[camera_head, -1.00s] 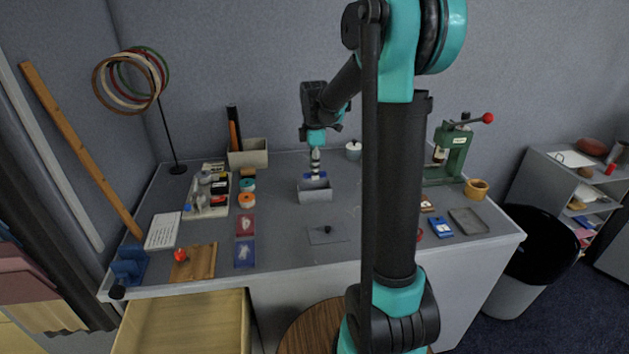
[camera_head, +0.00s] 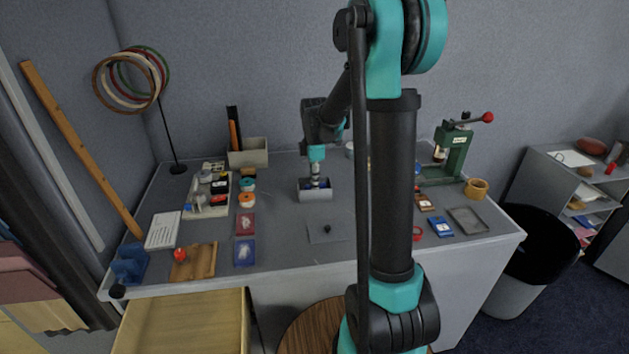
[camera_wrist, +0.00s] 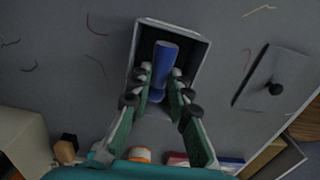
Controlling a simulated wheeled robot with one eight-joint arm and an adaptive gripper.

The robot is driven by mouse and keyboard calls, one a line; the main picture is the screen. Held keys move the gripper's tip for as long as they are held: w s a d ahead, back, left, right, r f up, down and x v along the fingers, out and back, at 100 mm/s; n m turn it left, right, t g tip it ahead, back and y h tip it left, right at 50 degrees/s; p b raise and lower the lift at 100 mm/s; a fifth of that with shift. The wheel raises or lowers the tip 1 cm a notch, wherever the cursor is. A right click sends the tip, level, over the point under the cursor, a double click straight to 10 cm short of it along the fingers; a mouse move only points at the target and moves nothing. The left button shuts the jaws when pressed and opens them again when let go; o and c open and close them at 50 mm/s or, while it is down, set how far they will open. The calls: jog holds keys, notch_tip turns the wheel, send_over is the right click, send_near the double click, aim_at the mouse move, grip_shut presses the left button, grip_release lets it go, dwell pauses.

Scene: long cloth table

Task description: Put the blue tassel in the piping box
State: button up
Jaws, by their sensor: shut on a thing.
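The blue tassel (camera_wrist: 166,60) shows in the wrist view as a blue roll between my fingertips, with the dark inside of the small grey box around it. My gripper (camera_wrist: 164,82) is shut on the tassel. In the head view the grey box (camera_head: 316,195) stands at the middle of the table, and my gripper (camera_head: 316,183) points straight down into its opening. The tassel is mostly hidden there by the box's front wall and my fingers. I cannot tell whether it touches the box floor.
A grey plate with a black knob (camera_head: 327,232) lies in front of the box. A larger beige bin (camera_head: 248,154) stands behind left. Spools, a parts tray (camera_head: 205,210) and red and blue packets lie left. A green press (camera_head: 455,155) stands at right.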

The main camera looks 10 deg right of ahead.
jog(key=shift+f, duration=0.2)
jog(key=o, duration=0.6)
notch_tip(320, 180, up, 13)
jog(key=shift+r, duration=0.15)
dwell(0.3)
